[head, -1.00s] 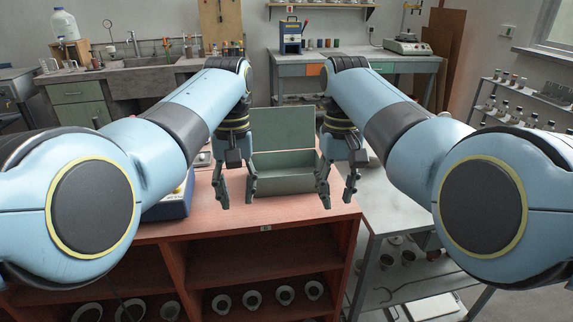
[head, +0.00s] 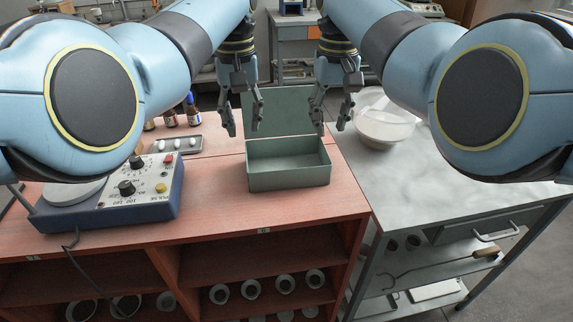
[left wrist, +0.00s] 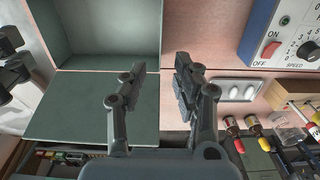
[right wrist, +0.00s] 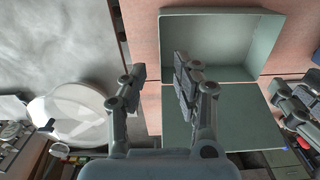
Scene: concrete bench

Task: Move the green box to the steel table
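The green box (head: 289,175) stands open and empty on the red bench, near its right end, with its lid (head: 283,112) raised at the back. The steel table (head: 455,190) adjoins the bench on the right. My left gripper (head: 243,132) is open and empty, above the box's back left side; in the left wrist view the box (left wrist: 110,28) lies to its left. My right gripper (head: 330,125) is open and empty, above the box's back right side; in the right wrist view the box (right wrist: 222,40) lies beyond its fingers. Neither gripper visibly touches the box.
A white bowl (head: 382,125) stands on the back part of the steel table; the table's front part is clear. A blue hotplate device (head: 125,195) stands left on the bench (head: 215,205). A grey tray (head: 175,146) with white pieces and several bottles (head: 170,118) lie behind it.

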